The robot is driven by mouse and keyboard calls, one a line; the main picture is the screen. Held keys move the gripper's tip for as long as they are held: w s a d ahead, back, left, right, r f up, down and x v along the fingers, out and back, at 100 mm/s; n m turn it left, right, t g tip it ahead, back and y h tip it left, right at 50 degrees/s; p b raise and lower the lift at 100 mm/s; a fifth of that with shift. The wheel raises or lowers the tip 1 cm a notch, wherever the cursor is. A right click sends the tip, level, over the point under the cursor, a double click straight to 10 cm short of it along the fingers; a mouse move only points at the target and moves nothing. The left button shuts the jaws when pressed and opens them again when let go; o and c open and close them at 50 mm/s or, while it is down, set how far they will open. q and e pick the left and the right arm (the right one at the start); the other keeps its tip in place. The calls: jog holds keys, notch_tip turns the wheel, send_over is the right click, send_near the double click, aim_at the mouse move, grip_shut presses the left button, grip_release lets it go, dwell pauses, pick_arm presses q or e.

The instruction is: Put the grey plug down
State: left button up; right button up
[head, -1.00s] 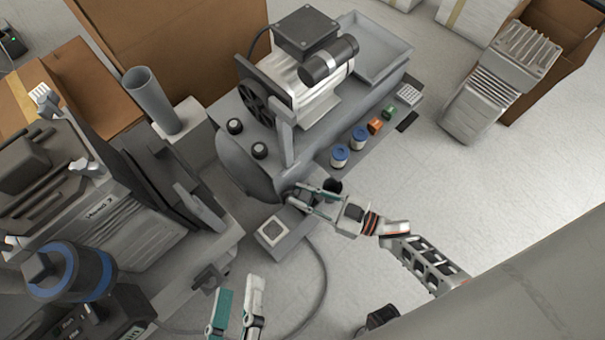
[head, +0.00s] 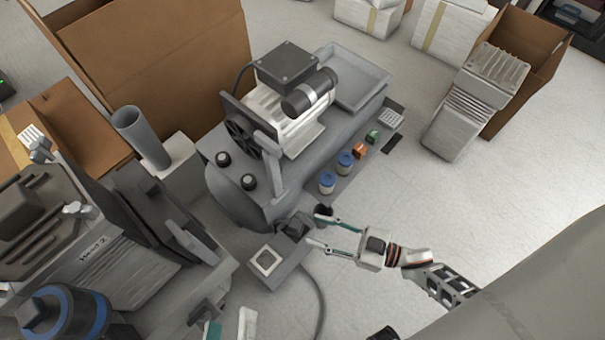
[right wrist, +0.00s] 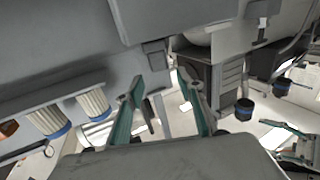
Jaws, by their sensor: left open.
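A small dark grey block (head: 294,226), which looks like the grey plug, sits at the near end of the grey compressor tank (head: 235,190), by a grey box with a white square (head: 266,262). My left gripper (head: 229,323) is open at the bottom edge of the head view, partly cut off.
Blue-banded jars (head: 327,183) and small orange (head: 360,151) and green (head: 373,136) parts stand along the tank's right side. A grey cable (head: 319,300) runs down from the box. Bare floor (head: 430,205) lies to the right.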

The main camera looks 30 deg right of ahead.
jog(key=shift+v, duration=2.25)
